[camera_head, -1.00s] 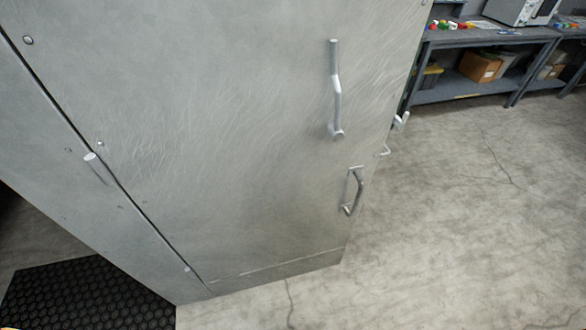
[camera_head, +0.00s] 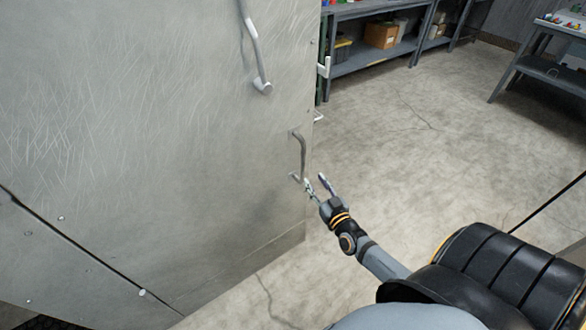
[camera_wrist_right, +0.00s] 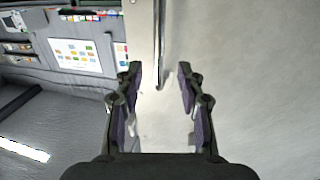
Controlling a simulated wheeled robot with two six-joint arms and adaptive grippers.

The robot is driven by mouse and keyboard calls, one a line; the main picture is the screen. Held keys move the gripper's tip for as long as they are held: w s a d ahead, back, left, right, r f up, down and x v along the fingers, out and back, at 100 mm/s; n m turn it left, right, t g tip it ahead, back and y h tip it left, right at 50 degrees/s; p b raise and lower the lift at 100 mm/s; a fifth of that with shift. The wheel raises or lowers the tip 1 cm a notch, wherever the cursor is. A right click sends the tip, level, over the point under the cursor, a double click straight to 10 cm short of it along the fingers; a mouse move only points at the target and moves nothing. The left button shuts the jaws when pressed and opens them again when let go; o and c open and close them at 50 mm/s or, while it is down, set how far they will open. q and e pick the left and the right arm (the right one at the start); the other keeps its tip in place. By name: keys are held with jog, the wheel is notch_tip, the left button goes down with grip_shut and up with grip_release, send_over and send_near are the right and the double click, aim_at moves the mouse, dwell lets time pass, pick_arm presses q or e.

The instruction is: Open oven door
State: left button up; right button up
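The oven door (camera_head: 150,120) is a large scratched grey metal panel filling the left of the head view. It looks closed against the panel at its left seam. A bent metal handle (camera_head: 299,157) stands on its lower right part. My right gripper (camera_head: 315,184) is at the lower end of this handle. In the right wrist view the gripper (camera_wrist_right: 160,90) has its two fingers spread, with the end of a metal bar (camera_wrist_right: 159,45) just ahead between them. Contact cannot be told. My left gripper is not in view.
A longer bent handle (camera_head: 255,45) sits higher on the door. Grey shelves (camera_head: 370,55) with a cardboard box (camera_head: 381,35) stand at the back, and a grey table (camera_head: 545,60) at the back right. The concrete floor (camera_head: 430,140) right of the door is clear.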

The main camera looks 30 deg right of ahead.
aim_at(304, 165)
jog(key=w+b, duration=0.1)
jog(key=w, duration=0.2)
jog(key=w+d, duration=0.1)
jog(key=w, duration=0.2)
jog(key=w+b, duration=0.1)
jog(key=w, duration=0.2)
jog(key=shift+w+d+f+b, duration=0.15)
jog(key=shift+f+b, duration=0.05)
jog(key=shift+b, duration=0.1)
jog(key=shift+w+r, duration=0.1)
jog(key=shift+w, duration=0.45)
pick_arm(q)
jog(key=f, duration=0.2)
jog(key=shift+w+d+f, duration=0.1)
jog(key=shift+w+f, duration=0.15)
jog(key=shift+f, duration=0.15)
pick_arm(e)
jog(key=shift+c, duration=0.2)
grip_shut()
